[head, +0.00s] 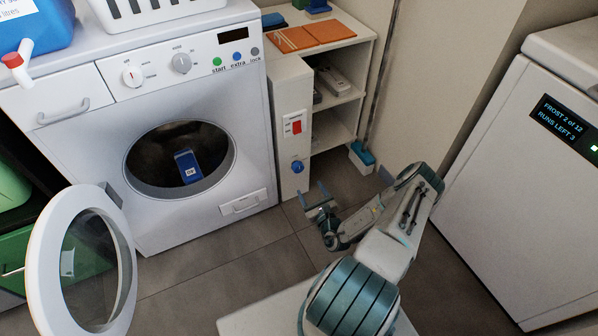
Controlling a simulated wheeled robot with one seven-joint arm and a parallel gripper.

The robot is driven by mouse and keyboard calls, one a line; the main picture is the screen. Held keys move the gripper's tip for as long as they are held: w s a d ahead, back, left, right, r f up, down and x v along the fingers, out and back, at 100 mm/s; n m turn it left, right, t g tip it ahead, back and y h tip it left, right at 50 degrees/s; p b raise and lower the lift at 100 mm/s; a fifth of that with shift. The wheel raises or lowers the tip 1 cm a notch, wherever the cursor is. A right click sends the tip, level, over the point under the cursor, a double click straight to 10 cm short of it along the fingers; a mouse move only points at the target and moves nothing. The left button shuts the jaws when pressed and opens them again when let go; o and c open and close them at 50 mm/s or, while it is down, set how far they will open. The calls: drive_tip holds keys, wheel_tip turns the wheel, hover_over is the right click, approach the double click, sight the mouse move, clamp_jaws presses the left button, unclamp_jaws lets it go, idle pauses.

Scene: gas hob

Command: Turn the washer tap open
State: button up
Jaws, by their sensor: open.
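A round blue knob (297,167), which looks like the washer tap, sits low on the front of a narrow white panel to the right of the washer. Its turn position is too small to tell. My gripper (312,194) is open and empty. It is just below and to the right of the knob in the picture, apart from it. The white washer (190,110) stands at the left, its round door (108,215) swung wide open. A blue box with a white label (187,165) shows inside the drum.
A red switch (296,127) sits above the knob on the panel. A shelf unit (345,45) stands behind it. A white appliance with a display (500,165) stands at the right. A blue canister with a red-and-white spigot (17,62) is on the washer. The floor before the panel is clear.

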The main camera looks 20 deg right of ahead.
sight(299, 169)
drive_tip(key=w+b, duration=0.3)
drive_tip(key=w, duration=0.7)
drive_tip(key=shift+d+f, duration=0.1)
drive_tip(key=shift+d, duration=0.05)
drive_tip(key=shift+w+b, duration=0.3)
drive_tip(key=shift+w, duration=0.45)
drive_tip(key=c, duration=1)
